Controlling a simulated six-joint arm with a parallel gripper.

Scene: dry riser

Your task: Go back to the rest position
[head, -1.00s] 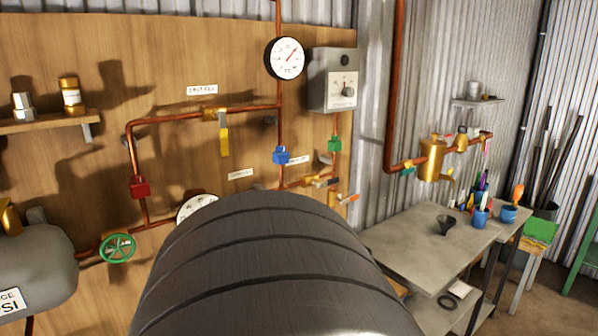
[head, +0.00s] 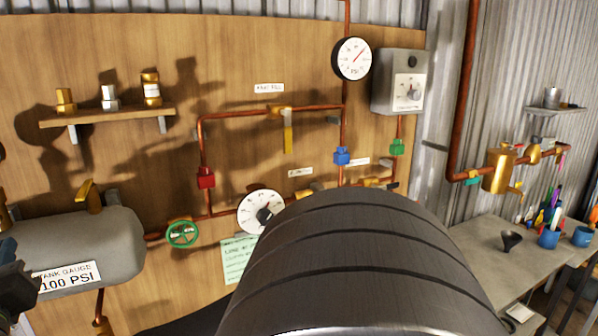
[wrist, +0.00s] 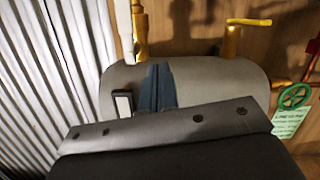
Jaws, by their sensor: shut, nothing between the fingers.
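My gripper (wrist: 157,84) shows in the wrist view as two blue-grey fingers closed together, with nothing between them. It is in front of the grey tank (wrist: 210,80); the gap between them cannot be told. In the head view the tank (head: 110,240) is at the lower left, with a "100 PSI" label and a brass lever valve (head: 90,196) on top. A dark part of my arm's end juts in at the left edge, over the tank's left side. My large dark arm link hides the lower middle.
Copper pipes on the wooden board carry a red valve (head: 206,178), a blue valve (head: 342,155), a green handwheel (head: 182,234) and gauges (head: 352,59). A shelf (head: 110,117) with fittings is at upper left. A grey workbench (head: 480,245) is at right.

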